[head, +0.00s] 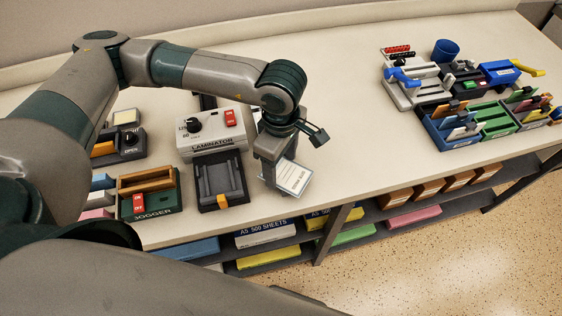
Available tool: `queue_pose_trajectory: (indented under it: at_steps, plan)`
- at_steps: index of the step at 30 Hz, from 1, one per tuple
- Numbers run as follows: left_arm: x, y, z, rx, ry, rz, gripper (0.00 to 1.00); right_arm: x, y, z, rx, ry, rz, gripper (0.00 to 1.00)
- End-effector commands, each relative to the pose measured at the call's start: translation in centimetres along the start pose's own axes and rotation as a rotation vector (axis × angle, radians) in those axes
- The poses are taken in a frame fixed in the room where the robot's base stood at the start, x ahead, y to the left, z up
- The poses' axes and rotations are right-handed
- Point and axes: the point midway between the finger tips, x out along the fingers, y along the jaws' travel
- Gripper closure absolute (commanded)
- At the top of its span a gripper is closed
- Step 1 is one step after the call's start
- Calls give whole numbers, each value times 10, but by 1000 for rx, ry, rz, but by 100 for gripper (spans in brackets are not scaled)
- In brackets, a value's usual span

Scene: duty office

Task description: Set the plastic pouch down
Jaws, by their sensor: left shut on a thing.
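My left gripper (272,180) points down near the front edge of the counter (345,150), just right of the laminator. It is shut on the plastic pouch (293,178), a pale, thin sheet with print on it. The pouch shows to the right of the fingers, tilted in the picture. Part of it is hidden behind the gripper. I cannot tell whether it touches the counter. My right gripper is not in view.
The laminator (212,138) with its dark tray (219,180) stands left of the gripper. The jogger (150,195) is further left. Blue and green trays (490,120) stand at the right. Shelves below hold paper packs (265,235). The counter's middle is clear.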

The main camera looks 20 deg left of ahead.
Motion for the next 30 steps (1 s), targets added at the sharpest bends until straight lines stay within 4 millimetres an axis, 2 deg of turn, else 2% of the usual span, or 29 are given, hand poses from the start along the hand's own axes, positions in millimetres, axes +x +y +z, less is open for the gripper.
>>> queue_pose_trajectory:
  at_steps: [1,3,19,23,30]
  plan:
    - [0,0,0,0,0,1,34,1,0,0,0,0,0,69]
    - [0,0,0,0,0,0,20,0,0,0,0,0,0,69]
    - [-5,1,0,0,0,2,20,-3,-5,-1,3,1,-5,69]
    - [-20,2,0,1,0,5,20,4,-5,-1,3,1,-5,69]
    - [-61,1,0,2,0,6,20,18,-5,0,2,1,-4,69]
